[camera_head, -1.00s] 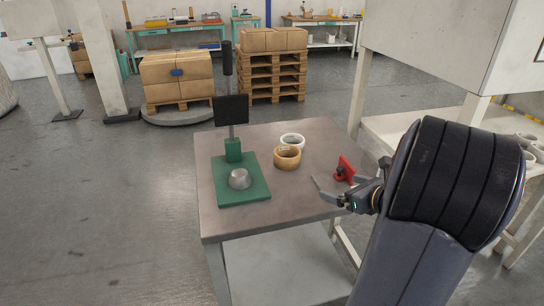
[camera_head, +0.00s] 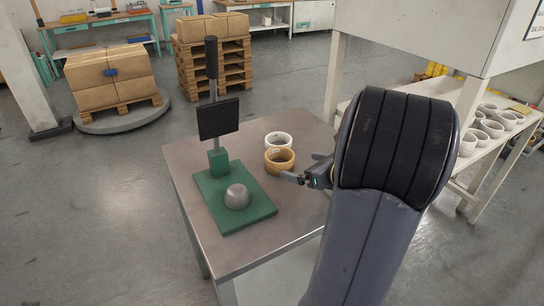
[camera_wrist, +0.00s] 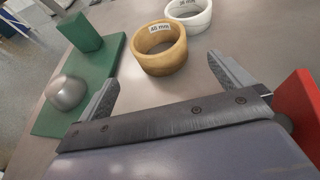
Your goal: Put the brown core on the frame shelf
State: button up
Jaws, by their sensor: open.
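The brown core (camera_head: 279,163) is a short, wide ring lying flat on the metal table (camera_head: 190,160). My gripper (camera_head: 303,168) is open and empty, just right of the core in the head view. In the wrist view its two fingers (camera_wrist: 162,72) point toward the core, which lies ahead of them and apart from both. The frame shelf (camera_head: 482,160) is the pale ledge at the right, holding several white cores; my arm hides part of it.
A white core (camera_head: 278,139) stands right behind the brown one. A green stand (camera_head: 228,205) with a grey dome (camera_head: 237,196) and a black panel (camera_head: 218,118) occupies the table's left side. A red object (camera_wrist: 298,112) is close to my right finger in the wrist view.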

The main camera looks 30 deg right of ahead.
send_near(271, 159)
jog(key=x, duration=0.5)
jog(key=shift+w+d+f+b, duration=0.1)
jog(key=shift+f+b, duration=0.1)
jog(key=shift+b, duration=0.2)
jog(key=c, duration=1)
jog(key=shift+r, duration=0.1)
jog(key=shift+c, duration=0.2)
